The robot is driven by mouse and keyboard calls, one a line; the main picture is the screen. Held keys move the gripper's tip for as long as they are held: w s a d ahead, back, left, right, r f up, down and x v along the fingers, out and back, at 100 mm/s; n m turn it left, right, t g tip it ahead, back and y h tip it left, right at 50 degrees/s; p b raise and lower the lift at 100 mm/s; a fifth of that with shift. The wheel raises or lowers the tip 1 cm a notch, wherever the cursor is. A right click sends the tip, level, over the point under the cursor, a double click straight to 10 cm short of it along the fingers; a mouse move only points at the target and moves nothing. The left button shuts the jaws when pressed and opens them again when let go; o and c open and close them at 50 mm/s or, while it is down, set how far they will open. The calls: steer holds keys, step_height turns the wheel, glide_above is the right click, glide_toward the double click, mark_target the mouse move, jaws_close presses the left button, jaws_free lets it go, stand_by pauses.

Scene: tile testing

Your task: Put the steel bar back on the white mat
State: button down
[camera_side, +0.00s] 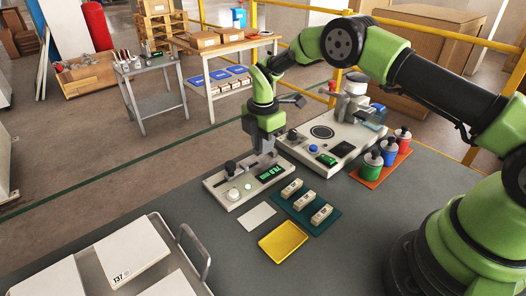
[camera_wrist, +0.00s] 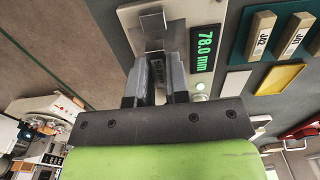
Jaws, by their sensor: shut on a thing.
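My gripper (camera_side: 264,157) points down over the grey measuring gauge (camera_side: 222,185). In the wrist view its fingers (camera_wrist: 156,68) are shut on a grey metal piece, the steel bar (camera_wrist: 156,57), at the gauge's bed. The fingers hide much of the bar, and I cannot tell whether it touches the gauge. The gauge's green display (camera_wrist: 205,47) reads 78.0 mm. The white mat (camera_side: 258,217) lies bare on the dark table in front of the gauge; it also shows in the wrist view (camera_wrist: 236,83).
A yellow tray (camera_side: 284,243) and a teal mat (camera_side: 326,226) with three labelled blocks lie beside the white mat. Behind are a second instrument (camera_side: 322,133) and an orange tray (camera_side: 372,181) with three bottles. White tiles (camera_side: 132,252) sit in a metal-handled tray at front left.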

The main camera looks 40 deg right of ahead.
step_height(320, 180, up, 6)
steer(key=shift+f, duration=0.25)
steer(key=shift+s+a+r, duration=0.3)
steer(key=shift+a+r, duration=0.2)
steer(key=shift+a, duration=0.15)
steer(key=s+a+f, duration=0.2)
steer(key=s+a, duration=0.2)
steer(key=a, duration=0.2)
glide_toward(257, 215)
steer(key=shift+w+d+f, duration=0.1)
steer(key=shift+w+f, duration=0.05)
steer(key=shift+w, duration=0.05)
steer(key=shift+s+f, duration=0.3)
steer(key=shift+f, duration=3)
steer(key=shift+f, duration=0.2)
steer(key=c, duration=0.6)
jaws_free()
